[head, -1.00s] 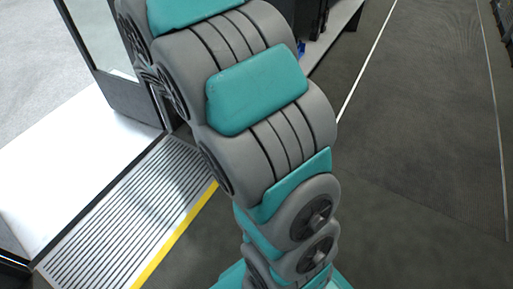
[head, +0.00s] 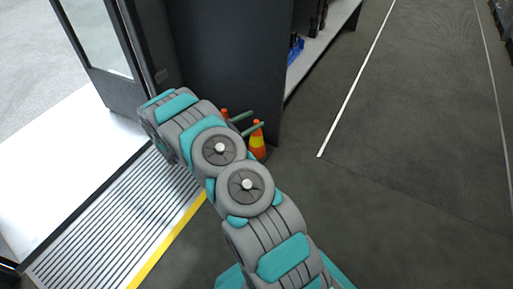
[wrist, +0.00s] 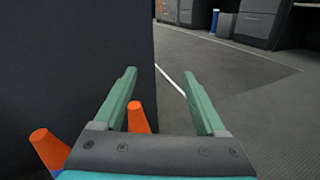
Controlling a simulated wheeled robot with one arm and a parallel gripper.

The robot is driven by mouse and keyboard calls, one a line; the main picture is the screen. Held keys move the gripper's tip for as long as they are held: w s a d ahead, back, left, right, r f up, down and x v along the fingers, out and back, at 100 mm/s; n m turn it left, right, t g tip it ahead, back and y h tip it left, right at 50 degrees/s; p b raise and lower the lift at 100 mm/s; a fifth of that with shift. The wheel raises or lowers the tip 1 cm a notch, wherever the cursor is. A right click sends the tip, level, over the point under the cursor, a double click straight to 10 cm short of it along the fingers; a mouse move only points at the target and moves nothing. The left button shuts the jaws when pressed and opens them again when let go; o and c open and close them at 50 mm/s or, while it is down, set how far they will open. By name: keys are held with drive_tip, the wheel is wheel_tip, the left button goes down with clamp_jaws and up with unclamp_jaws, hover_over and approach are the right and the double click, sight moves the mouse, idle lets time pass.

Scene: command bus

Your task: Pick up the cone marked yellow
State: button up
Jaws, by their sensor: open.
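An orange cone with a yellow band (head: 257,139) stands on the floor against the dark panel in the head view. A second orange cone (head: 225,114) is mostly hidden behind my arm, to its left. My gripper (head: 257,118) is open and empty, its green fingers near the top of the yellow-banded cone. In the wrist view one orange cone tip (wrist: 138,116) shows beyond my gripper (wrist: 161,72), close to the left finger. Another orange cone (wrist: 46,146) leans into view farther left.
A dark panel (head: 228,60) rises right behind the cones and fills the left of the wrist view. A ribbed step with a yellow edge (head: 165,240) lies to the left. A shelf (head: 318,50) stands beyond. Grey floor on the right (head: 420,150) is clear.

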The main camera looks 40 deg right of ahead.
sight(254, 124)
drive_tip(key=w+a+f+n+t, duration=0.1)
drive_tip(key=w+f+n+t, duration=0.25)
drive_tip(key=f, duration=0.55)
drive_tip(key=shift+g, duration=0.25)
drive_tip(key=d, duration=0.2)
drive_tip(key=w+d, duration=0.1)
drive_tip(key=d, duration=0.2)
drive_tip(key=d+b, duration=0.1)
drive_tip(key=d, duration=0.1)
drive_tip(key=shift+w+d, duration=0.2)
drive_tip(key=shift+w, duration=0.2)
clamp_jaws()
idle(0.3)
